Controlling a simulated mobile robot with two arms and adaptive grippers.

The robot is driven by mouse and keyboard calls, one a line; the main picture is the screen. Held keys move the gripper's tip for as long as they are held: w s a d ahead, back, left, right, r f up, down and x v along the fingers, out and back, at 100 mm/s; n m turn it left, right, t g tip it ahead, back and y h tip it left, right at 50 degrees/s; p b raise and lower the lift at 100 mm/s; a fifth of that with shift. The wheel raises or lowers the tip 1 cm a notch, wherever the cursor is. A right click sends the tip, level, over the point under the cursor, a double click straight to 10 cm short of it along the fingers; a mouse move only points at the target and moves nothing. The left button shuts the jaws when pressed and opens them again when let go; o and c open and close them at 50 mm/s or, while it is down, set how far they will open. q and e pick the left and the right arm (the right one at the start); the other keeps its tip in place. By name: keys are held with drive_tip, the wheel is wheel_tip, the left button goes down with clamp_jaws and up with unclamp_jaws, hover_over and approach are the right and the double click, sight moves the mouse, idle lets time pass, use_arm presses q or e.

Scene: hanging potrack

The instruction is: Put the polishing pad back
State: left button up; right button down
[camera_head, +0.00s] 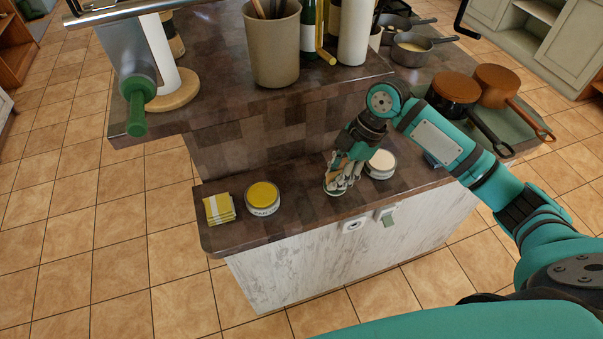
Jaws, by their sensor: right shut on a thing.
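My right gripper (341,181) reaches down to the lower dark counter ledge and is shut on a small round pale thing (332,189), probably the polishing pad. The fingers hide most of it, and I cannot tell whether it touches the counter. A tin with a white top (381,163) stands just right of the gripper. My left gripper is not in view.
The raised counter behind holds a beige utensil crock (272,45), bottles and a paper roll (160,52) on a wooden base. A green-handled thing (138,103) overhangs its left end. Pots (455,92) stand at the right. The ledge (298,200) is clear between yellow tin and gripper.

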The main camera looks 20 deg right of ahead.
drive_tip(key=w+a, duration=0.1)
drive_tip(key=a, duration=0.1)
drive_tip(key=w+a+p, duration=0.1)
drive_tip(key=w+a, duration=0.1)
drive_tip(key=w+a+p, duration=0.1)
drive_tip(key=a, duration=0.1)
drive_tip(key=shift+w+a+f, duration=0.2)
drive_tip(key=shift+a+f, duration=0.2)
wheel_tip(320, 180, down, 3)
drive_tip(key=shift+f+p, duration=0.15)
drive_tip(key=shift+p, duration=0.75)
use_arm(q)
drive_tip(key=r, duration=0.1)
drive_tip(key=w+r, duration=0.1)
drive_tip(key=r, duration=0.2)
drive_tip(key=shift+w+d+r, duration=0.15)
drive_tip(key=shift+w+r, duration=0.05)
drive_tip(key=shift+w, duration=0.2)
use_arm(e)
drive_tip(key=shift+f, duration=0.2)
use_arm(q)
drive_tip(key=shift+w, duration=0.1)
use_arm(e)
drive_tip(key=c, duration=1.1)
unclamp_jaws()
